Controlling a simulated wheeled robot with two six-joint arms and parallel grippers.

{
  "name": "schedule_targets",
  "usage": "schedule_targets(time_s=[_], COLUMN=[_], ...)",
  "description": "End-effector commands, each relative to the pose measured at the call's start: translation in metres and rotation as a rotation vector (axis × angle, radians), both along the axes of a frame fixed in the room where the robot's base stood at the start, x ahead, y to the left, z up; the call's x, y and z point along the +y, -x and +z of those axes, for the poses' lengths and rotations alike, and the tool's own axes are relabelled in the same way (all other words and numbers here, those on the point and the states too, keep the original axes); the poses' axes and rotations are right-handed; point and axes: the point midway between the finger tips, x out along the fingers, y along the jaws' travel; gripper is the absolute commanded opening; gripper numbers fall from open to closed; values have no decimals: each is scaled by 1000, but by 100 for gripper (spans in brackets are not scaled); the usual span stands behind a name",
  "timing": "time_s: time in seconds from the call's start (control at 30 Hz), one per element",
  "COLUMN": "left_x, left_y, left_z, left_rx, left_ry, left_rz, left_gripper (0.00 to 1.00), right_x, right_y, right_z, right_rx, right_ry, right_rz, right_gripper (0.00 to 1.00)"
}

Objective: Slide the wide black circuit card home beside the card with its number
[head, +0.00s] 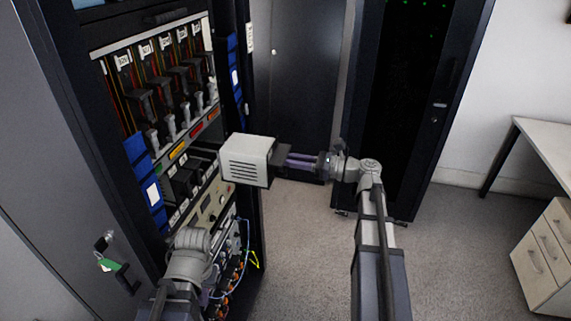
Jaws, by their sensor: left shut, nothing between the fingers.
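A rack (228,110) on the left holds an upper row of upright cards with number labels (146,49), too small to read surely. Dark blocks (143,101) and light levers (170,126) show along the row. I cannot pick out the wide black circuit card. My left gripper (206,296) is low in front of the rack, partly behind its own wrist, shut and empty. My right gripper (300,161) points left, its purple fingers reaching a black piece beside a white vented box (247,160). Whether they grip it is unclear.
Blue bins (150,192) line the rack's sides. Below are a beige control panel (212,208) and cables (246,238). A dark cabinet (400,100) stands behind. A desk (545,133) and drawers (545,255) stand right. The floor between is clear.

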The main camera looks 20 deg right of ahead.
Motion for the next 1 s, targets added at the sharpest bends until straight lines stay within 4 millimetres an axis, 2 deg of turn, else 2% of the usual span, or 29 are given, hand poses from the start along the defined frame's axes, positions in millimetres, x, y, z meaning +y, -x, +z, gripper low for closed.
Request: schedule_targets(time_s=[0.23, 0.7, 1.0], left_x=[0, 0, 0], left_y=[0, 0, 0], left_z=[-2, -13, -15], left_rx=[0, 0, 0], left_ry=[0, 0, 0], left_rz=[0, 0, 0], left_gripper=[0, 0, 0], right_x=[5, 39, 49], right_y=[-3, -27, -34], right_z=[-1, -12, -14], right_rx=[-1, -1, -1], right_ry=[-2, -2, -2], right_rz=[1, 1, 0], right_gripper=[0, 0, 0])
